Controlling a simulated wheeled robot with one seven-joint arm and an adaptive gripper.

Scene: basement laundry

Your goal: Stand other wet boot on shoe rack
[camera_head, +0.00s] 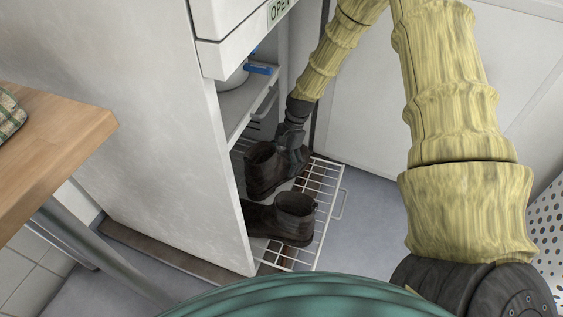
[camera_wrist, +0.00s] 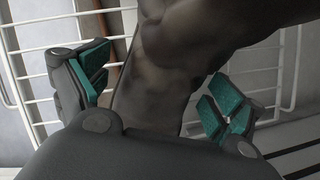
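Two dark brown boots are on the white wire shoe rack (camera_head: 328,190), which is pulled out low in the cabinet. My gripper (camera_head: 292,138) is at the top of the farther boot. In the wrist view, the boot (camera_wrist: 165,75) lies between the teal-padded fingers of my gripper (camera_wrist: 158,92). The fingers are apart, with a visible gap on each side of the boot.
The white cabinet side (camera_head: 165,130) stands close left of the rack. A shelf (camera_head: 243,103) with a white and blue item is above. A wooden table (camera_head: 55,150) is at left, a perforated white basket (camera_head: 548,230) at right. Grey floor right of the rack is clear.

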